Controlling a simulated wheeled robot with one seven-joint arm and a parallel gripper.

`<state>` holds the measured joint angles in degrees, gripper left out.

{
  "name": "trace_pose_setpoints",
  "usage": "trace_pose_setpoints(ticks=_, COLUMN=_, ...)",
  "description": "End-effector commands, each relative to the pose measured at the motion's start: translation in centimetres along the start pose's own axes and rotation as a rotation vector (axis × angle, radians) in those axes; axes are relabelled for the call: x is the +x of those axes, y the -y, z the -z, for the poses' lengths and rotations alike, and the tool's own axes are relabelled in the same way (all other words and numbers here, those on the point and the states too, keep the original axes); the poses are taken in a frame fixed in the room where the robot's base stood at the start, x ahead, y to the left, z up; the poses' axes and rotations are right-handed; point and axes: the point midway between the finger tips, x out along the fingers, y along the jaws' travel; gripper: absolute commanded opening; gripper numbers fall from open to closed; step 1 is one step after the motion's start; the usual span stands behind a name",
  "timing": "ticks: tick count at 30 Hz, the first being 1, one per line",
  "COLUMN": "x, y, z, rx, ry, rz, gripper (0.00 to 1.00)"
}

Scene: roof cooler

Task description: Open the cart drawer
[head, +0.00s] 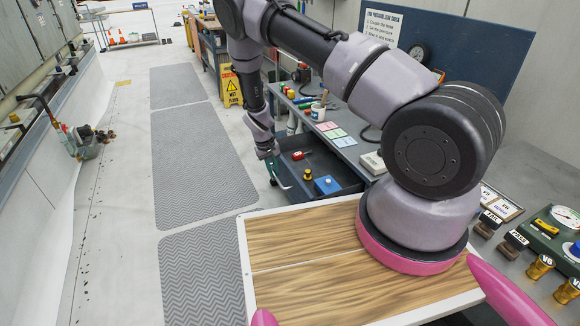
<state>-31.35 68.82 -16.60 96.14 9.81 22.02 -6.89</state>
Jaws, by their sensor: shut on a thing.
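The cart drawer (349,186) is dark blue-grey and stands pulled out from under the grey bench top, left of the wood-topped surface. Its inside shows a red object (299,155), a yellow-topped item (307,174) and a blue box (327,185). A thin teal handle (280,180) is at the drawer's left front side. My gripper (272,163) is at this handle, pointing down, and is shut on it. The fingertips are small and partly hidden, so the exact grip is hard to see.
The wood-topped surface (300,290) fills the near foreground. The bench (345,150) carries coloured cards and bottles. A yellow wet-floor sign (231,88) stands behind my arm.

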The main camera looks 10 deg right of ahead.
Motion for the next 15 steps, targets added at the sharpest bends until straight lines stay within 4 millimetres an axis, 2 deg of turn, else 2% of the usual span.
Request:
trace_pose_setpoints(ticks=1, x=-0.2, y=1.0, z=0.0, rx=-0.003, ry=0.000, rz=0.000, gripper=0.00)
trace_pose_setpoints(ticks=6, x=-0.6, y=3.2, z=0.0, rx=-0.002, ry=0.000, rz=0.000, gripper=0.00)
trace_pose_setpoints(ticks=15, x=-0.9, y=4.7, z=0.0, rx=0.000, ry=0.001, rz=0.000, gripper=0.00)
